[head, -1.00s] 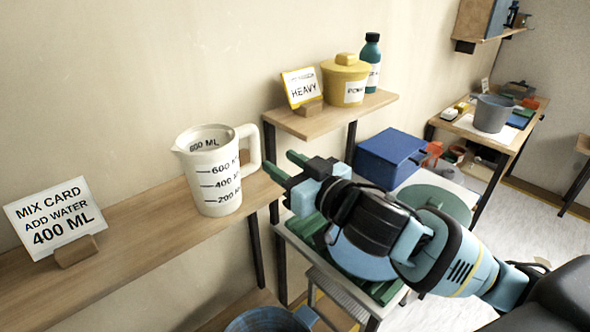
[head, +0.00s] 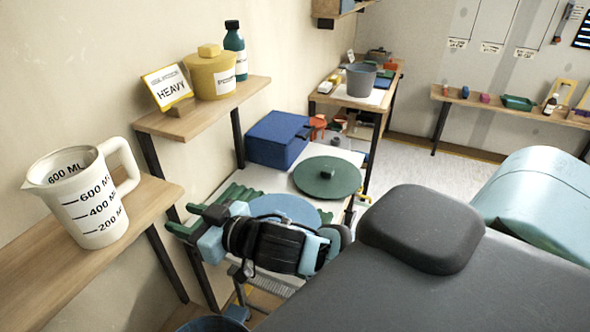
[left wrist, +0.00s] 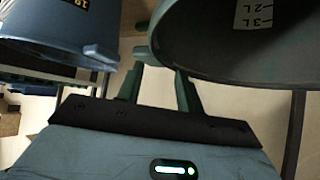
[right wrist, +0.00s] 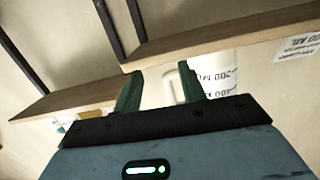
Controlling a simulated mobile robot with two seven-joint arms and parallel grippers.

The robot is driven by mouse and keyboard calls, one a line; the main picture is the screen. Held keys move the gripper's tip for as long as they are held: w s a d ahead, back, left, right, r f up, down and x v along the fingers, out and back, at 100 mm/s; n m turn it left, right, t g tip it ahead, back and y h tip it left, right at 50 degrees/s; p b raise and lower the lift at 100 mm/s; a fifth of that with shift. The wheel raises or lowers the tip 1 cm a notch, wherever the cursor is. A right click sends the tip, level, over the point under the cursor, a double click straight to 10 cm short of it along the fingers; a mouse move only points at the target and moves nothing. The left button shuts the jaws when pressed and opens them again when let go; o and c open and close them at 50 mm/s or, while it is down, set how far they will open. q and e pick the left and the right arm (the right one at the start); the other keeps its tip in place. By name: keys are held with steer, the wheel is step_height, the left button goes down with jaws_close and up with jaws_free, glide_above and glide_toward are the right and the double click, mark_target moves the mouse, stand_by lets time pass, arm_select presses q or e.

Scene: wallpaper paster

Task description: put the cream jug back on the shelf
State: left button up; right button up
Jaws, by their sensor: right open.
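The cream jug (head: 88,205), with printed volume marks, stands upright on the wooden shelf (head: 160,198) at the left of the head view. Its handle points right. My right gripper (head: 182,220) is open and empty, to the right of the jug and apart from it, by the shelf's right end. In the right wrist view the jug (right wrist: 218,68) shows beyond the right finger of my right gripper (right wrist: 160,90), partly hidden by it, with the shelf board (right wrist: 220,35) crossing above. My left gripper (left wrist: 157,88) is open and empty in the left wrist view.
A higher shelf (head: 205,110) holds a HEAVY card (head: 167,87), a yellow pot (head: 212,75) and a teal bottle (head: 234,48). A blue box (head: 277,138) and a green disc (head: 327,177) are on the table beyond. In the left wrist view, a blue bucket (left wrist: 55,35) and dark bucket (left wrist: 220,50) flank the fingers.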

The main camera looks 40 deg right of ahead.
steer(key=s+f+g+h, duration=0.15)
steer(key=s+f, duration=0.25)
steer(key=f, duration=0.9)
steer(key=s+d+f+m+g+h, duration=0.1)
steer(key=s+d+f+g, duration=0.1)
steer(key=s+f, duration=0.8)
steer(key=s+d+f+g+h, duration=0.2)
steer(key=s+f, duration=0.8)
steer(key=f, duration=0.1)
steer(key=shift+s+d+f+m, duration=0.2)
steer(key=shift+d+m, duration=0.1)
steer(key=shift+m, duration=0.1)
